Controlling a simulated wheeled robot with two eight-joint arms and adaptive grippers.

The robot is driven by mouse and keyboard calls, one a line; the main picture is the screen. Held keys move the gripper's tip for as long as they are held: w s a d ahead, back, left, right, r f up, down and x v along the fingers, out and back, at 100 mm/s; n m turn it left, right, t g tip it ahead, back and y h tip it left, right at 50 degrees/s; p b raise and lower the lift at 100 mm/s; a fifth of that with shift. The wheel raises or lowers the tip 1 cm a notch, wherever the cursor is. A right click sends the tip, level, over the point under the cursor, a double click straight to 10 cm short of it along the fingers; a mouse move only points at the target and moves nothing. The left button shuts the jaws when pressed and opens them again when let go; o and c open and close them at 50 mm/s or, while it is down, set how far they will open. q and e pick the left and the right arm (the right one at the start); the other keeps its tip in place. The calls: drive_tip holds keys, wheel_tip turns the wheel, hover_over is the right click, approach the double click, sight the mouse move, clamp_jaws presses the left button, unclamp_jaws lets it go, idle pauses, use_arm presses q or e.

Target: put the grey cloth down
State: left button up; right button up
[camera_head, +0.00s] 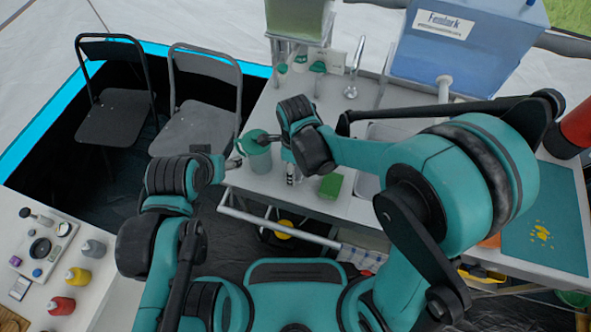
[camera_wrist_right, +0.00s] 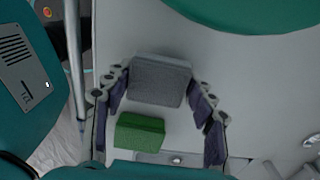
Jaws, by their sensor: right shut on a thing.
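The grey cloth (camera_wrist_right: 160,80) shows in the right wrist view as a thick folded block between the two fingers of my right gripper (camera_wrist_right: 158,100). The gripper is shut on it, above the light counter. In the head view my right gripper (camera_head: 291,174) points down over the counter's front part, and its own arm hides most of it. I cannot make out the cloth there. My left gripper (camera_head: 235,163) is by the teal-rimmed container (camera_head: 259,160); whether its jaws are open or shut is unclear.
A green sponge (camera_head: 331,186) lies on the counter beside my right gripper; it also shows in the wrist view (camera_wrist_right: 140,133). A sink (camera_head: 368,186) is to its right. A tap (camera_head: 355,72) and blue water tank (camera_head: 465,45) stand behind. A rail (camera_head: 275,228) runs along the counter's front.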

drive_tip(key=shift+f, duration=0.15)
drive_tip(key=shift+f+b, duration=0.55)
drive_tip(key=shift+f, duration=0.1)
drive_tip(key=o, duration=1.3)
drive_tip(key=shift+r, duration=0.1)
